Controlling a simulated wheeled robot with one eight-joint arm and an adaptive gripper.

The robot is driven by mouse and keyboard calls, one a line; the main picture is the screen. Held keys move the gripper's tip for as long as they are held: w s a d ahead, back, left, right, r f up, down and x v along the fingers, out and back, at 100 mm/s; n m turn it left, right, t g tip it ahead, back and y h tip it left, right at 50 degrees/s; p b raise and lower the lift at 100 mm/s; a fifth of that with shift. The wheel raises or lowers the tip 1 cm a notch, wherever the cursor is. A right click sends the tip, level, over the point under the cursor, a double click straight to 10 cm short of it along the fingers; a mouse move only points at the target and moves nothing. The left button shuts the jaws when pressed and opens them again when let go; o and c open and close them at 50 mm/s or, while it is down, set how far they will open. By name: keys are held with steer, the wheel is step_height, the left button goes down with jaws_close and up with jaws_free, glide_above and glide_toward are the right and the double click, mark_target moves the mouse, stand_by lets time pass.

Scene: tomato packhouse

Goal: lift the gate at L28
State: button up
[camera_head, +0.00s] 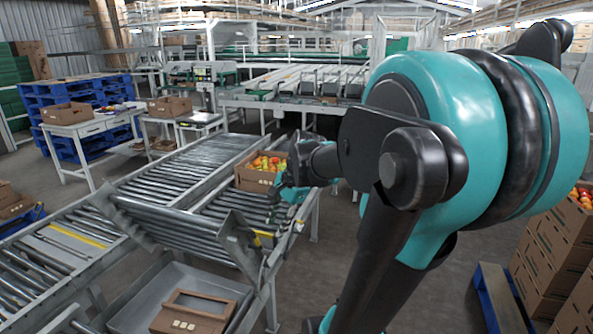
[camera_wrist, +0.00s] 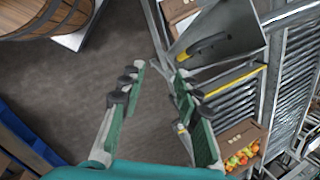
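The gate appears to be the roller section (camera_head: 175,225) across the conveyor in the head view. It is tilted, with its rollers sloping and a dark end plate at its right. In the wrist view, a grey plate with a yellow-ended dark bar (camera_wrist: 203,48) shows at the top, probably part of the gate. No L28 label is readable. My gripper (camera_head: 287,189) is beside the conveyor's near side rail, close to the gate's right end. In the wrist view my gripper (camera_wrist: 158,75) is open with nothing between its fingers; contact with the gate does not show.
A cardboard box of tomatoes (camera_head: 259,171) stands on the rollers behind the gate. An open cardboard box (camera_head: 190,314) lies in a grey tray below it. A yellow strip (camera_wrist: 236,79) crosses the conveyor. A barrel (camera_wrist: 45,15) stands left in the wrist view; the floor between is clear.

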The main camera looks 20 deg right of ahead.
steer(key=d+r, duration=0.3)
steer(key=r, duration=0.5)
steer(key=w+d+r, duration=0.1)
steer(key=d+r, duration=0.3)
steer(key=r, duration=0.3)
steer(key=shift+w+r, duration=0.2)
steer(key=shift+r, duration=0.15)
stand_by(1.0)
steer(key=shift+d, duration=0.1)
stand_by(0.3)
steer(key=s+a+f+n+h, duration=0.1)
steer(key=s+f+n, duration=0.2)
steer(key=f, duration=0.6)
steer(key=s+a+f+n+t+h, duration=0.1)
steer(key=s+f+n, duration=0.3)
steer(key=f, duration=0.6)
steer(key=s+a+f+n+t+h, duration=0.1)
steer(key=s+f+n, duration=0.3)
steer(key=f, duration=0.6)
steer(key=shift+a+f+n, duration=0.2)
steer(key=shift+a+n, duration=0.4)
steer(key=shift+n, duration=0.5)
